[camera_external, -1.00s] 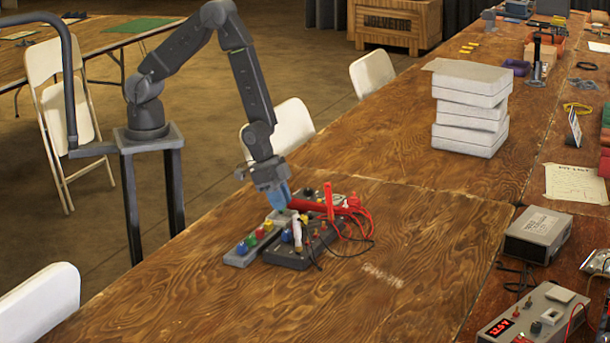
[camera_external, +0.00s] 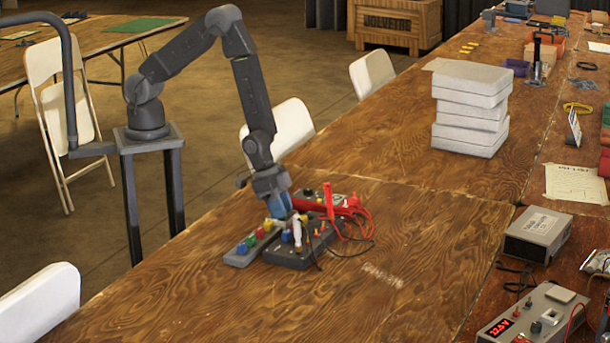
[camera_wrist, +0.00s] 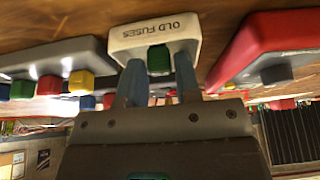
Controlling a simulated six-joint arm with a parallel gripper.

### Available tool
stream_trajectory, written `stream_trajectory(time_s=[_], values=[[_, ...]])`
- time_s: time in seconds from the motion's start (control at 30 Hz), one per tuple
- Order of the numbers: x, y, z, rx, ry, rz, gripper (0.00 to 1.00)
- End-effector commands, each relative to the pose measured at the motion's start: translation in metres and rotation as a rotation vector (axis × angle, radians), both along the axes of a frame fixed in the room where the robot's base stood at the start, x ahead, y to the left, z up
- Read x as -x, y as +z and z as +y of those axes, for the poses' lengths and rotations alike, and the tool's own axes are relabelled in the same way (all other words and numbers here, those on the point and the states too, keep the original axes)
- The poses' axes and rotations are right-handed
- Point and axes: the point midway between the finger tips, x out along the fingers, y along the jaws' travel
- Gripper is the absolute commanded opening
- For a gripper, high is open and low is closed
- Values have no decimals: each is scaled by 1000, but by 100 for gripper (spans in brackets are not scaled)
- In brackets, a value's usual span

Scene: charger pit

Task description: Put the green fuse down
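The green fuse (camera_wrist: 158,59) sits between the blue fingertips of my gripper (camera_wrist: 159,72) in the wrist view, close against both, and my gripper appears shut on it. It is right at the pale box marked OLD FUSES (camera_wrist: 152,36); whether it touches the box I cannot tell. In the external view my gripper (camera_external: 279,206) points down, low over the cluster of devices, and hides the fuse and most of the box.
A grey strip with several coloured caps (camera_external: 240,258) lies left of a dark device (camera_external: 290,257). A red meter (camera_external: 335,204) with red and black leads lies behind. A stack of white blocks (camera_external: 470,112) stands further back. The front tabletop is clear.

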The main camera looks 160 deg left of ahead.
Motion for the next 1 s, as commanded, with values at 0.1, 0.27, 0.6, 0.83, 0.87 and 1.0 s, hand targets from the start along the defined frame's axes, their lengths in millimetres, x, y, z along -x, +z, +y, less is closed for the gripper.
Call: stream_trajectory(time_s=[0.1,0.27,0.6,0.83,0.87,1.0], values=[[0,0,0,0,0,0,42],[0,0,0,0,0,0,48],[1,18,-1,-2,-1,-1,48],[12,60,-13,-5,-1,-4,48],[15,65,-15,-3,1,-2,48],[21,87,-22,-4,3,0,48]])
